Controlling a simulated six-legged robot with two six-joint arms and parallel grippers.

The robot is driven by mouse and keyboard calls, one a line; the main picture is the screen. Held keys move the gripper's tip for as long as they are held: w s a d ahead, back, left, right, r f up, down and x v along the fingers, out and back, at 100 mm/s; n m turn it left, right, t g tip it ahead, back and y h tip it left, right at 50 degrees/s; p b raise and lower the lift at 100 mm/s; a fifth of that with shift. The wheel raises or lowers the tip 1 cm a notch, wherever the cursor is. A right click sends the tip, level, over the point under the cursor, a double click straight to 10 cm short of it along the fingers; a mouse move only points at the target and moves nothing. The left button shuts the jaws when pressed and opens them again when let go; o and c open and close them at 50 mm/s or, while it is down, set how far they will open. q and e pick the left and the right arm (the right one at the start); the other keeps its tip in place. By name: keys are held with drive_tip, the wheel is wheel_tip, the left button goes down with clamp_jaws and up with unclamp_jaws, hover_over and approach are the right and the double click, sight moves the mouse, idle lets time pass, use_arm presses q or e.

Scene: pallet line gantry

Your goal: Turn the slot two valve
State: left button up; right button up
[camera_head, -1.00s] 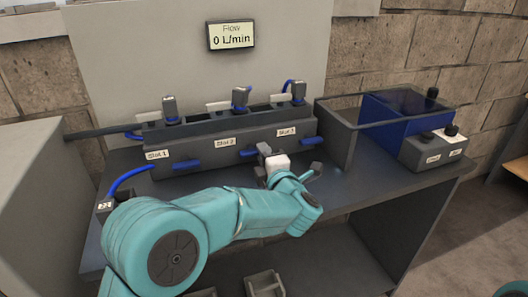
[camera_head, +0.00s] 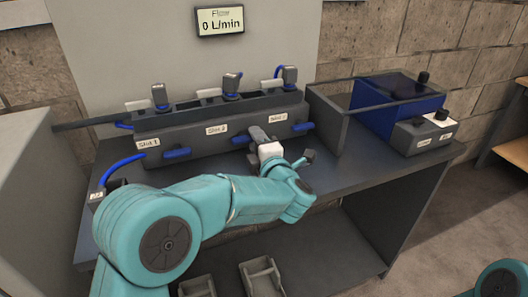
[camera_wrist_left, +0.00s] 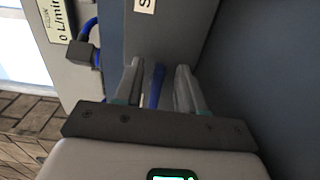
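The slot two valve (camera_head: 240,140) is a blue handle lying roughly level on the front of the grey rack, right of and below the "Slot 2" label (camera_head: 216,130). My left gripper (camera_head: 258,134) is at its right end and partly hides it. In the left wrist view, a blue handle (camera_wrist_left: 157,86) stands between the two grey fingers of my left gripper (camera_wrist_left: 158,84), with a gap on each side. The fingers are open. My right gripper is out of view. The flow display (camera_head: 220,21) reads 0 L/min.
The slot 1 handle (camera_head: 177,153) and slot 3 handle (camera_head: 303,126) sit on either side. Plugs with blue hoses stand on top of the rack (camera_head: 190,140). The front tabletop (camera_head: 345,180) is clear.

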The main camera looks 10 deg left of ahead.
use_arm(q)
drive_tip(key=v, duration=1.6)
